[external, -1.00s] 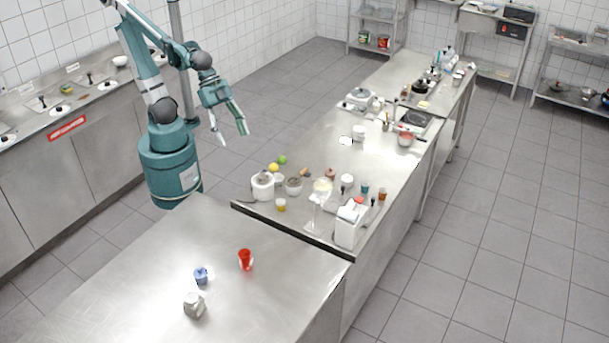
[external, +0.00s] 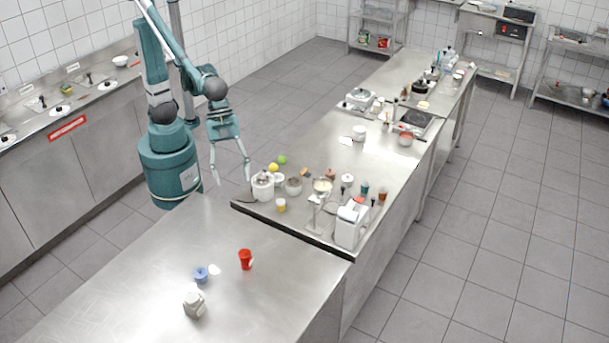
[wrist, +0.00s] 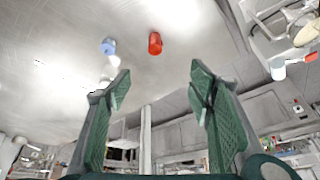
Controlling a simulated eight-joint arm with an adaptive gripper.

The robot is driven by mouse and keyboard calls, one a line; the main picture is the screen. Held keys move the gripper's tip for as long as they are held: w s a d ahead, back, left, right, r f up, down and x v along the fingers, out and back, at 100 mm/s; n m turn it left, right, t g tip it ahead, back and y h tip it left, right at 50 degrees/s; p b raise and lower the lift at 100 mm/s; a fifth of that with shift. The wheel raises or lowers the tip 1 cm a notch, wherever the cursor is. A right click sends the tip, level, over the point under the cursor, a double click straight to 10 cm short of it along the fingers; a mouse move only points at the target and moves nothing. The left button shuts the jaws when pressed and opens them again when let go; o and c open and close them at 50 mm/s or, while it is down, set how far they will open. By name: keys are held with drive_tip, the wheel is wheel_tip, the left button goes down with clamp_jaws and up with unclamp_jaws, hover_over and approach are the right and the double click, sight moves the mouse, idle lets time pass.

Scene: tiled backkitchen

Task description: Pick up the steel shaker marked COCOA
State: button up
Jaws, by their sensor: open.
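A grey metallic vessel (external: 194,303), which looks like the steel shaker, stands on the near steel table (external: 120,290); no COCOA lettering is readable on it at this size. My gripper (external: 230,174) is open and empty, above and beyond the table's far edge, well apart from the vessel. In the wrist view my gripper (wrist: 158,82) shows both green fingers spread with nothing between them.
A blue item (external: 201,274) and a red cup (external: 245,259) stand near the grey vessel; a pale spot lies beside the blue item. A second counter (external: 310,150), crowded with kitchenware, adjoins at the right. The table's left part is clear.

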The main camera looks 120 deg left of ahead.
sight(195, 293)
drive_tip(key=w+d+f+m+g, duration=0.1)
drive_tip(key=w+d+f+m, duration=0.1)
drive_tip(key=d+f, duration=0.5)
drive_tip(key=w+d+f+m+g, duration=0.1)
drive_tip(key=w+d+f+m, duration=0.2)
drive_tip(key=d+f, duration=0.4)
drive_tip(key=w+d+f+m+g+h, duration=0.1)
drive_tip(key=d+f, duration=0.5)
drive_tip(key=d, duration=1.2)
drive_tip(key=shift+w+d+f+m+g, duration=0.15)
drive_tip(key=shift+w+f+m, duration=0.05)
drive_tip(key=shift+w+m, duration=0.3)
drive_tip(key=shift+w+d+f+m+g, duration=0.1)
drive_tip(key=shift+w+f+m+g, duration=0.1)
drive_tip(key=shift+w+m, duration=0.3)
drive_tip(key=shift+d+f, duration=0.3)
drive_tip(key=shift+f, duration=0.1)
drive_tip(key=shift+x, duration=1.25)
drive_tip(key=shift+s+x, duration=0.2)
drive_tip(key=shift+x, duration=2.35)
